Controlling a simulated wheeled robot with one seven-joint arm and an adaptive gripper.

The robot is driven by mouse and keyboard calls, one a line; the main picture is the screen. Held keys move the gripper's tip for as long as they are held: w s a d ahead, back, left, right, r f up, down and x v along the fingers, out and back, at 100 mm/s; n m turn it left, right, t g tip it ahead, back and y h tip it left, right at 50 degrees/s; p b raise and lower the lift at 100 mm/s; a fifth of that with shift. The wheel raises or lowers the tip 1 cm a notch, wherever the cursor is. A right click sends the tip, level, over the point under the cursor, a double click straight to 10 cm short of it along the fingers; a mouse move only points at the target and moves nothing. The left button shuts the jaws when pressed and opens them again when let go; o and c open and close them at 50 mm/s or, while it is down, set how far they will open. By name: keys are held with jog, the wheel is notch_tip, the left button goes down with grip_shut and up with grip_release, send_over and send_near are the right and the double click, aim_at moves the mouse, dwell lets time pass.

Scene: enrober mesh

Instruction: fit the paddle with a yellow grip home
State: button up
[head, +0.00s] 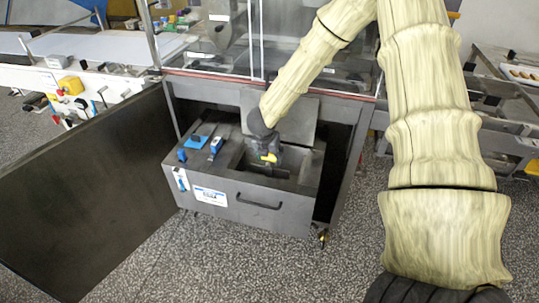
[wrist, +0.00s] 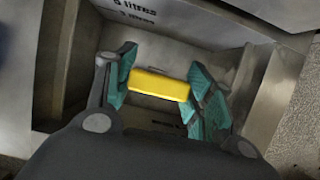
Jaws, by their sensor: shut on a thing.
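The paddle's yellow grip (wrist: 158,85) lies crosswise between the teal finger pads of my gripper (wrist: 160,88) in the wrist view. My gripper is shut on it, one pad at each end. In the head view the yellow grip (head: 268,157) shows at the end of my arm, low over the open well of the grey pulled-out unit (head: 255,190). The rest of the paddle is hidden below the grip and by my gripper, so I cannot tell whether it is seated.
A blue-and-white item (head: 216,145) and blue pieces lie on the unit's top, left of the well. A dark panel (head: 90,195) stands open at the left. Clear machine panels (head: 330,60) rise behind. The speckled floor in front is clear.

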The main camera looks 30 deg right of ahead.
aim_at(269, 165)
jog(key=shift+f+b, duration=2.1)
jog(key=shift+f, duration=0.45)
jog(key=shift+f+b, duration=0.6)
jog(key=shift+f, duration=0.1)
dwell(0.4)
jog(key=o, duration=1.7)
jog(key=shift+c, duration=0.2)
jog(key=shift+r, duration=0.1)
jog(key=v, duration=1.1)
jog(key=shift+a+r, duration=0.15)
jog(key=shift+r, duration=0.2)
jog(key=shift+s, duration=0.1)
